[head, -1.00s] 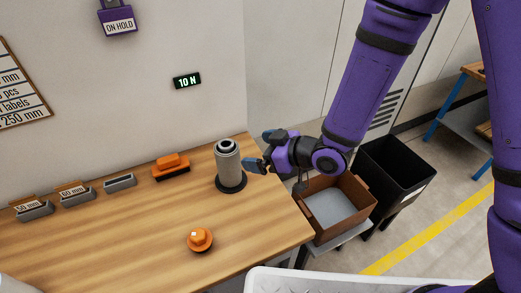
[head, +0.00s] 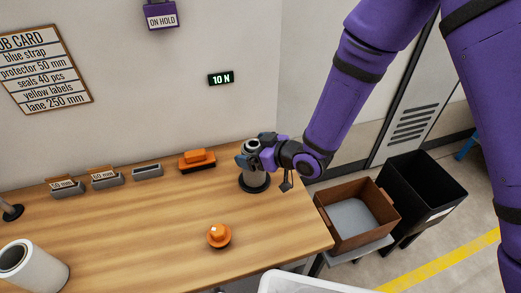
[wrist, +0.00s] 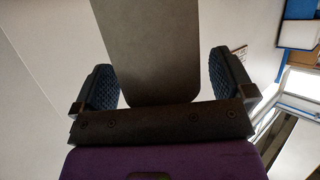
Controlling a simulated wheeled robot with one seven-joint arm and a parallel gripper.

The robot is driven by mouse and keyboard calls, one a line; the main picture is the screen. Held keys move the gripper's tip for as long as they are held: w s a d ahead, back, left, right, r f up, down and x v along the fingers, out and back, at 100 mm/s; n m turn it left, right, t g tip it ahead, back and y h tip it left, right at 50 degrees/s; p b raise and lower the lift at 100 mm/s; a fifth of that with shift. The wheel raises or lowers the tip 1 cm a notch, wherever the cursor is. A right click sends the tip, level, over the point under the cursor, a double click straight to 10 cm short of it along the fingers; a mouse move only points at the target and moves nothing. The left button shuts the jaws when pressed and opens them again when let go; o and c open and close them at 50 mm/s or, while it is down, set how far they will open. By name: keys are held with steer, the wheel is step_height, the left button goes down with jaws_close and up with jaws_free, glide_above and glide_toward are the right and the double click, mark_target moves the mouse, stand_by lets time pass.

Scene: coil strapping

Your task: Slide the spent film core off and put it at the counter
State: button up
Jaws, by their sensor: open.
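The spent film core (head: 256,180) is a grey cylinder standing upright on a round dark base near the back right of the counter (head: 150,225). Its top shows a dark ring around a lighter centre. My gripper (head: 252,153) is at the upper part of the core, reaching in from the right, and covers some of it. In the wrist view the grey core (wrist: 155,45) stands between the two open blue-padded fingers, with a gap visible on each side.
An orange dome-shaped thing (head: 219,236) sits mid-counter. An orange block (head: 197,158) and small grey trays (head: 147,171) line the back. A white roll (head: 35,268) stands front left. A brown box (head: 335,226) and black bin (head: 420,200) are right. The counter's middle left is clear.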

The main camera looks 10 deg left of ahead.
steer(key=shift+c, duration=0.2)
steer(key=c, duration=1.5)
steer(key=shift+r, duration=4.5)
steer(key=shift+c, duration=0.2)
step_height(320, 180, up, 7)
steer(key=shift+r, duration=0.1)
steer(key=shift+d, duration=0.1)
